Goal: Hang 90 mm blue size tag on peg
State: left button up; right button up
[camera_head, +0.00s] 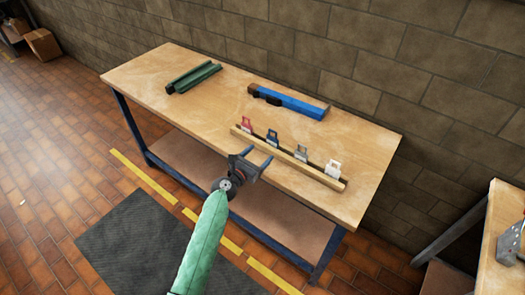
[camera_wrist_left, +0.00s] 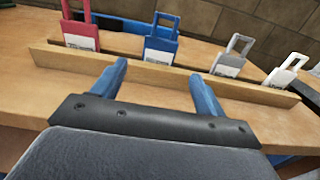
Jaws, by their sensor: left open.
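The blue tag (camera_head: 272,137) stands upright in a slotted wooden rack (camera_head: 290,159) on the workbench, between a red tag (camera_head: 246,123) and a grey tag (camera_head: 300,152). In the left wrist view the blue tag (camera_wrist_left: 161,45) has a looped top and a white label too small to read. My left gripper (camera_head: 259,157) is open and empty at the bench's front edge. In the left wrist view its two blue fingers (camera_wrist_left: 158,72) point at the rack, with the blue tag beyond the gap, apart from it. I cannot make out a peg. My right gripper is not in view.
A white tag (camera_head: 333,170) stands at the rack's right end. A blue tool (camera_head: 290,101) and green bars (camera_head: 193,77) lie farther back on the bench. A second table (camera_head: 497,250) at right bears a grey metal part (camera_head: 515,247). A brick wall stands behind.

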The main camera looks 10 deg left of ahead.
aim_at(272, 142)
pick_arm(q)
jog(key=shift+w+d+f, duration=0.1)
jog(key=shift+w+d, duration=0.15)
jog(key=shift+w, duration=0.3)
jog(key=shift+w+d+r, duration=0.2)
jog(key=shift+w+d, duration=0.05)
jog(key=shift+w, duration=0.1)
jog(key=x, duration=0.2)
jog(key=shift+w+d+f+b, duration=0.15)
jog(key=shift+w+b, duration=0.2)
jog(key=shift+b, duration=0.05)
jog(key=shift+b+x, duration=0.35)
jog(key=shift+x, duration=1.45)
jog(key=shift+w+d, duration=0.25)
jog(key=shift+w, duration=0.1)
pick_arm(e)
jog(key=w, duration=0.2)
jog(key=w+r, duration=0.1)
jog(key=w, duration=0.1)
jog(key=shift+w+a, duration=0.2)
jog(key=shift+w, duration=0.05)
pick_arm(q)
jog(key=shift+c, duration=0.4)
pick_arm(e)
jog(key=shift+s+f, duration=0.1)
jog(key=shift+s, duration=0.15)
